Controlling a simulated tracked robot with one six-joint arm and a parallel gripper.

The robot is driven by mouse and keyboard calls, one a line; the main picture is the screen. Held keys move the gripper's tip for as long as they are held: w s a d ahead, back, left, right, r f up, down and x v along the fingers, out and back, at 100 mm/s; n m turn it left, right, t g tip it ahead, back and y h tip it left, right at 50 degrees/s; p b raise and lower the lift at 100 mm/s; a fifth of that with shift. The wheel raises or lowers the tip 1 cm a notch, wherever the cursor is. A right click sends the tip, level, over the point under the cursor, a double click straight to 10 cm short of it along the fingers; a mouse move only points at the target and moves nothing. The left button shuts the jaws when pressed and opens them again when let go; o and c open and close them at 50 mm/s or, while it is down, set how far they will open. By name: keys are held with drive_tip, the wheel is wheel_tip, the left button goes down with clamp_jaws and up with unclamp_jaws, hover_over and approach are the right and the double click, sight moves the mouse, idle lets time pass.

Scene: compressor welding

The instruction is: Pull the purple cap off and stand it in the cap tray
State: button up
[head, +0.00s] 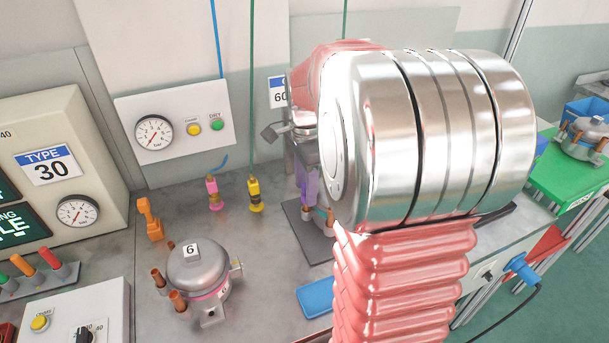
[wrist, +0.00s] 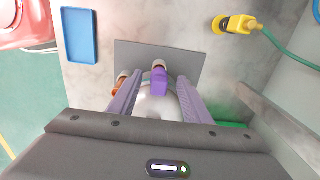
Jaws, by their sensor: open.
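The purple cap (wrist: 159,82) shows in the wrist view between the two lavender fingers of my gripper (wrist: 158,92). The fingers are open, with a gap visible on both sides of the cap. A rounded silver body (wrist: 157,108) lies just below the cap in the picture, over a dark grey plate (wrist: 186,58). A copper stub (wrist: 121,83) shows beside the left finger. In the head view my arm hides most of this spot; a lavender finger (head: 308,185) shows at its left edge. An empty blue tray (head: 315,298) lies on the bench; it also shows in the wrist view (wrist: 79,35).
A silver compressor (head: 198,268) marked 6 stands left of the blue tray. Pink (head: 213,193) and yellow (head: 255,194) hose fittings stand behind it, with an orange piece (head: 150,218) to their left. Bare bench lies around the blue tray.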

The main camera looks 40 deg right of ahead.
drive_tip(key=shift+f, duration=0.35)
drive_tip(key=shift+c, duration=0.2)
clamp_jaws()
idle(0.5)
idle(0.5)
drive_tip(key=shift+r, duration=0.4)
idle(0.3)
drive_tip(key=shift+r, duration=1.95)
